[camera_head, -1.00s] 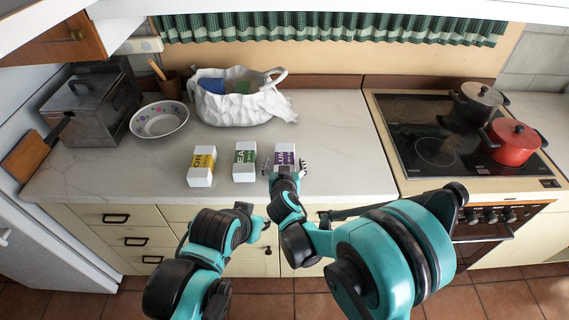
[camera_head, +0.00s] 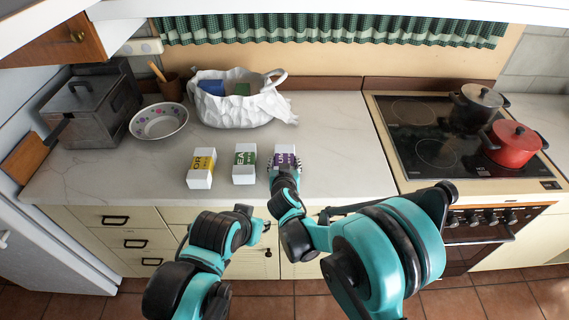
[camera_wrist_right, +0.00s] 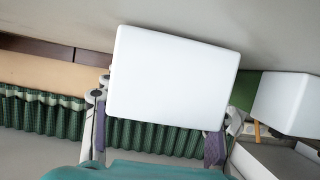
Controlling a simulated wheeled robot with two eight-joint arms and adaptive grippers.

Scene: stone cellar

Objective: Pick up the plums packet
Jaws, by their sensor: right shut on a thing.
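The plums packet (camera_head: 285,152), a white box with a purple label, stands at the right end of a row of three on the counter. My right gripper (camera_head: 285,164) is shut on it from the front, with a finger on each side. In the right wrist view the white end of the plums packet (camera_wrist_right: 170,78) fills the space between the fingers. I cannot tell whether it is clear of the counter. My left gripper (camera_head: 262,226) hangs low in front of the drawers, empty, and its jaws are too small to read.
A green-labelled packet (camera_head: 245,163) stands just left of the plums packet, and a yellow-labelled one (camera_head: 201,168) further left. Behind are a white bag (camera_head: 240,110) holding items and a bowl (camera_head: 158,121). The hob (camera_head: 430,125) with two pots is right. Counter between packets and hob is clear.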

